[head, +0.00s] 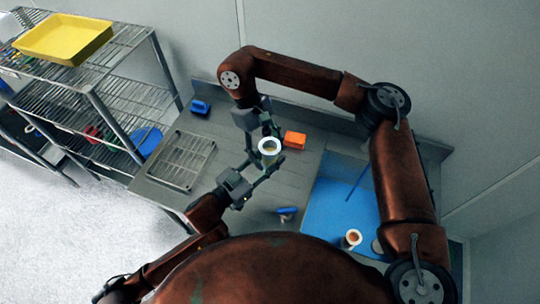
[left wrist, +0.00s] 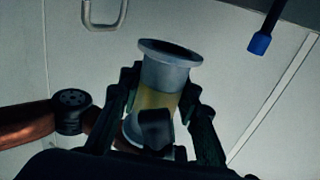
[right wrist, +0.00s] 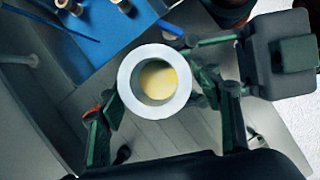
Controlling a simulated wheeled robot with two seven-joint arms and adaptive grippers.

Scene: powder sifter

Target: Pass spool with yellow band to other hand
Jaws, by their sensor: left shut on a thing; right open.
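The spool with yellow band (head: 269,146) is a pale flanged tube held above the worktop. My left gripper (head: 256,176) is shut on it from below in the head view. In the left wrist view the spool (left wrist: 168,72) stands tilted between my left fingers (left wrist: 163,112), its yellow band partly showing. In the right wrist view I look down into its round white rim (right wrist: 126,76), with yellow inside. My right gripper (head: 268,128) is open, its fingers (right wrist: 160,115) spread to either side of the spool; contact cannot be told.
An orange object (head: 294,140), a blue object (head: 200,107), a wire rack (head: 181,160) and a blue-handled tool (head: 286,213) lie on the worktop. A blue tray (head: 335,205) at right holds another spool (head: 351,238). A wire shelf with a yellow tray (head: 65,38) stands left.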

